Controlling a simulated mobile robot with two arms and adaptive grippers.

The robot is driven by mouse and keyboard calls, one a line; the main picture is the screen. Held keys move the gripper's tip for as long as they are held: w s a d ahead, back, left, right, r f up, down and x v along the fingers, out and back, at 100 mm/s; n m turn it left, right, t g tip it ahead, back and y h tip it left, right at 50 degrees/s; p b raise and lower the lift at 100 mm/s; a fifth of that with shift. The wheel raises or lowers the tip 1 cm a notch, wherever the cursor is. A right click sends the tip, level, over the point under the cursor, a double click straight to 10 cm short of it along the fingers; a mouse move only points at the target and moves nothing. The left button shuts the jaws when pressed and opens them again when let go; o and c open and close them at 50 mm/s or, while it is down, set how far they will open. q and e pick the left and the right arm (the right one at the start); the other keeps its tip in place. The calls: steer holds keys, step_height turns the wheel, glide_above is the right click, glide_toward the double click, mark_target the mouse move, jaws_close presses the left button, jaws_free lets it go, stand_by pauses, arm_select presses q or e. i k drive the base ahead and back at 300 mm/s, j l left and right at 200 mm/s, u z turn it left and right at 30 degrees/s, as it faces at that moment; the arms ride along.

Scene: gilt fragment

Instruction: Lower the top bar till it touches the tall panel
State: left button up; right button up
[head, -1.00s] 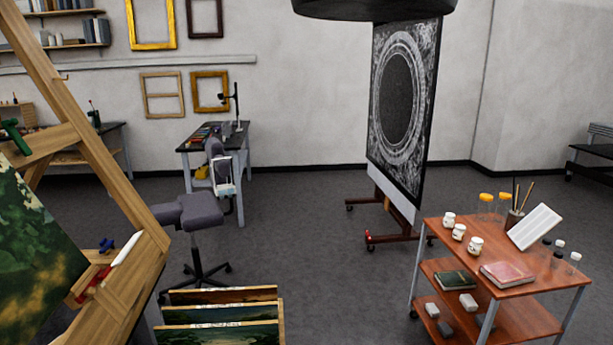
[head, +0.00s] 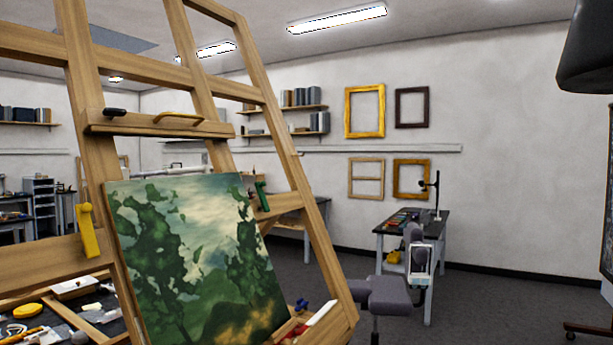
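The wooden top bar (head: 200,130) runs across the upper part of a large wooden easel (head: 295,170) in the head view. A black piece and a yellow handle-like piece sit on the bar. The tall panel (head: 190,260), painted with green trees and a pale sky, leans on the easel below it. A clear gap separates the bar from the panel's top edge. The panel's lower edge is cut off by the frame. Neither of my grippers is in view.
A yellow clamp (head: 88,230) and a green clamp (head: 262,195) are at the easel's sides. A cluttered dark table (head: 60,325) is at the lower left. A grey stool (head: 388,296) and a desk (head: 408,224) stand to the right. Open floor lies between.

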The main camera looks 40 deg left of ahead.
mark_target(166, 125)
steer(key=k+u, duration=0.15)
steer(key=u, duration=1.55)
steer(key=k, duration=0.05)
